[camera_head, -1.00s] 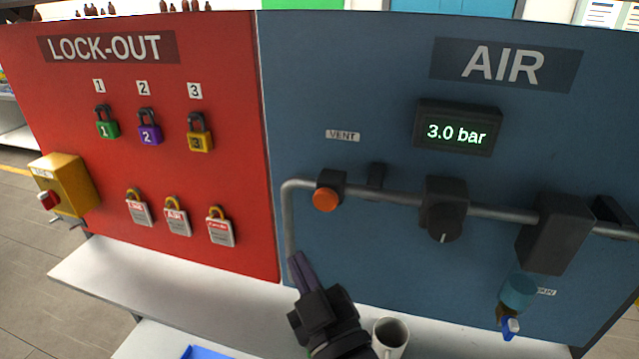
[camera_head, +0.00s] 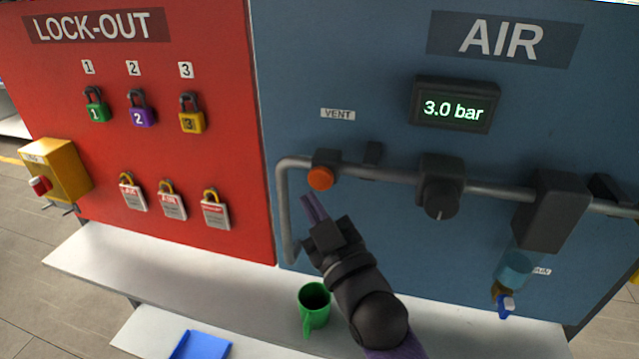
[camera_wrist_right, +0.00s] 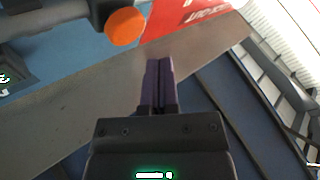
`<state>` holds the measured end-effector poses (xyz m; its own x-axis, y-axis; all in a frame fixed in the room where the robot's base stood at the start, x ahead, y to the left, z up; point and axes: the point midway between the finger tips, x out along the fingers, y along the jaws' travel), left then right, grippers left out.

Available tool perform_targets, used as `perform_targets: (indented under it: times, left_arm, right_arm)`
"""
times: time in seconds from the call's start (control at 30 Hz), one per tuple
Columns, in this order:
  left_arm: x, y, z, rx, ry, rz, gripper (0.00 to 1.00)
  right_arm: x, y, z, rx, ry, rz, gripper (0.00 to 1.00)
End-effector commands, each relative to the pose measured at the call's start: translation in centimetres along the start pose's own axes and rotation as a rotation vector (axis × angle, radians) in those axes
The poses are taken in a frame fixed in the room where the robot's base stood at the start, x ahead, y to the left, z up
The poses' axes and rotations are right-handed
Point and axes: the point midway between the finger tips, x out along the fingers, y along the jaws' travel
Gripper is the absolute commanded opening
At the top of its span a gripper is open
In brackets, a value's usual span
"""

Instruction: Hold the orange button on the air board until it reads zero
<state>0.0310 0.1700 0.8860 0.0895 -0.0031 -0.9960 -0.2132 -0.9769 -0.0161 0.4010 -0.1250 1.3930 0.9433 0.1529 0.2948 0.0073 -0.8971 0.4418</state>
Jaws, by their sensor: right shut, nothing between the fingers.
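The blue air board (camera_head: 400,250) carries an orange button (camera_head: 320,178) on a dark block on the grey pipe, below the VENT label (camera_head: 338,114). The display (camera_head: 455,108) reads 3.0 bar. My right gripper (camera_head: 309,204) is shut and empty, its purple fingertips just below the orange button and apart from it. In the right wrist view the shut fingers (camera_wrist_right: 158,62) point ahead, with the orange button (camera_wrist_right: 125,27) up and to their left. My left gripper is not in view.
A dark knob (camera_head: 440,190) and a dark block (camera_head: 552,212) sit farther right on the pipe. A green mug (camera_head: 314,303) stands on the white shelf beside my right arm. The red lock-out board (camera_head: 150,200) with several padlocks is at left.

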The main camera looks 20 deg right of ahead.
Motion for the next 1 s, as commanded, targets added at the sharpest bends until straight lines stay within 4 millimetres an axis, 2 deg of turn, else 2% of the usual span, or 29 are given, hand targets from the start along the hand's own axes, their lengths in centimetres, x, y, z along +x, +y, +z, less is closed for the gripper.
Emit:
perform_targets:
  times: [0.27,1.0]
  left_arm:
    - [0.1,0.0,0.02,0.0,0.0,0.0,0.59]
    - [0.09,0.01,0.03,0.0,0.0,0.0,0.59]
  right_arm:
    - [1.24,0.96,0.82,0.0,0.0,0.001,0.0]
    - [1.25,0.97,0.84,0.0,0.0,0.001,0.0]
